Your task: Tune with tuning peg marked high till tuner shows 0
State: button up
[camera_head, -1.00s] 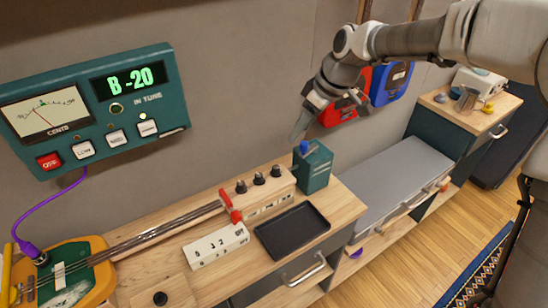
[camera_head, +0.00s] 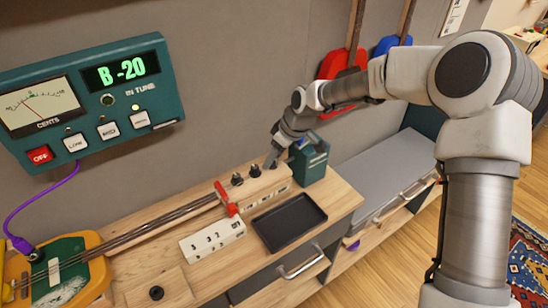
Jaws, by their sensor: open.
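The teal tuner (camera_head: 85,105) hangs on the wall at the upper left. Its green display (camera_head: 122,70) reads "B -20", and its needle dial (camera_head: 40,105) is on the left. The marks on the block's front are too small to read. My gripper (camera_head: 271,163) is open, pointing down at the right peg; I cannot tell whether the fingers touch it.
A red clamp (camera_head: 226,198) sits at the block's left end, by the neck of a stringed instrument (camera_head: 65,265). A teal box (camera_head: 308,160) stands close right of my gripper. A black tray (camera_head: 289,222) and a white labelled block (camera_head: 212,240) lie in front.

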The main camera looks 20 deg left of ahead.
jog(key=shift+f, duration=0.15)
grip_shut()
jog(key=shift+a+f+m+b, duration=0.1)
jog(key=shift+m+b, duration=0.3)
jog(key=shift+b, duration=0.05)
jog(key=m+t+b, duration=0.1)
jog(key=m+b, duration=0.1)
jog(key=shift+s+m+b, duration=0.1)
jog(key=shift+m+b, duration=0.3)
jog(key=shift+a+m+t+h+b, duration=0.1)
jog(key=shift+m+t+h+b, duration=0.3)
jog(key=shift+m+b, duration=0.55)
jog(key=shift+m+t+h+b, duration=0.35)
jog(key=shift+m+b, duration=0.4)
jog(key=shift+m, duration=0.4)
